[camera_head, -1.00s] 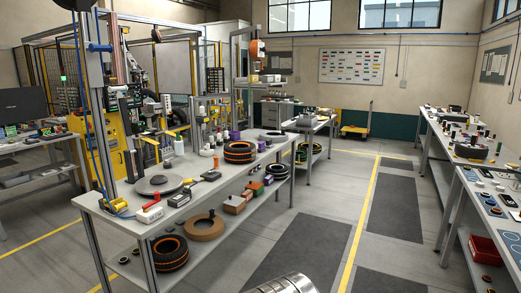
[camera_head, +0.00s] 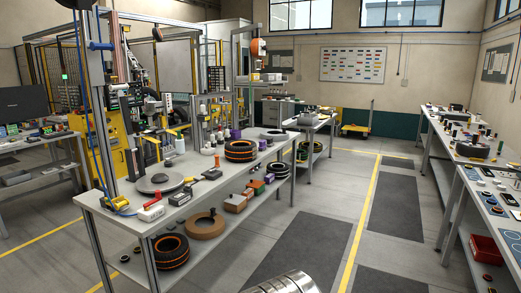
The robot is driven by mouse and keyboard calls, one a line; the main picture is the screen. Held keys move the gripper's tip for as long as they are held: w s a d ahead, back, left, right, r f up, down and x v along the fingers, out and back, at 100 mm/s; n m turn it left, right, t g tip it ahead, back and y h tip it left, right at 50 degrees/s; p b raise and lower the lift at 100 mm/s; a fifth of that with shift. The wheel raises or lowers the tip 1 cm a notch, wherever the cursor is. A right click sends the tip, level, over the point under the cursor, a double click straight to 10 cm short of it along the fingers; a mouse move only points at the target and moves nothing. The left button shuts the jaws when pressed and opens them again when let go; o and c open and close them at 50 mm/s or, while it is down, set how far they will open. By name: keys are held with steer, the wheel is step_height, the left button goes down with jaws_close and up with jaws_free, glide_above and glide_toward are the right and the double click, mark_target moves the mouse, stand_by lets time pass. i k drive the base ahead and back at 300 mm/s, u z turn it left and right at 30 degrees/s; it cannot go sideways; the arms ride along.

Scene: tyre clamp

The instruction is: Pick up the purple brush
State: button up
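A small purple thing (camera_head: 236,134) stands at the back of the long grey workbench (camera_head: 128,219), behind the stacked tyres. Another purple piece (camera_head: 262,145) lies to the right of the tyres on the same bench. Both are too small to tell whether either is the purple brush. A purple block (camera_head: 269,178) also sits on the lower shelf. My gripper does not show. A silver ribbed cylinder at the bottom edge seems to be part of my own body.
A second long bench (camera_head: 455,170) with small parts runs along the right. A clear floor aisle with dark mats (camera_head: 310,247) lies between them.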

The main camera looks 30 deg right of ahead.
mark_target(262, 148)
steer(key=z, duration=0.5)
steer(key=k, duration=0.7)
steer(key=z, duration=1.05)
steer(key=k, duration=0.7)
steer(key=z, duration=0.35)
steer(key=i, duration=2.7)
steer(key=u, duration=0.25)
